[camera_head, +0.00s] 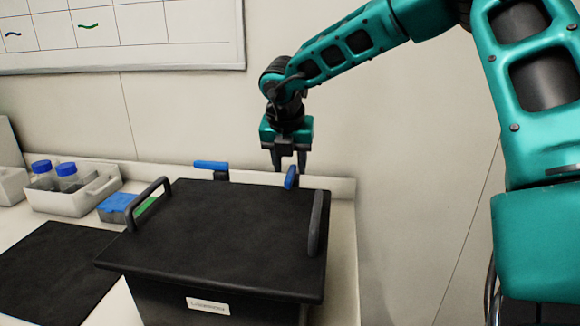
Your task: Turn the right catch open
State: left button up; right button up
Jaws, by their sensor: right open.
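A black box with a dark lid (220,232) stands on the bench. The right catch (291,177) is a blue lever at the lid's back edge, standing at a steep tilt in the picture. The left catch (211,165) is a blue lever at the same back edge and lies level, left to right. My right gripper (290,168) points down with its jaws open, its fingertips around or just behind the right catch; I cannot tell whether they touch it. My left gripper is not in view.
Grey handles stand on the lid's left side (146,203) and right side (315,224). A white rack (85,200) with blue-capped bottles and a blue-topped box (115,208) stand to the left. A black mat (50,270) lies empty at front left. The wall is close behind.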

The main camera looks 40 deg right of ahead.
jog(key=shift+x, duration=0.95)
grip_shut()
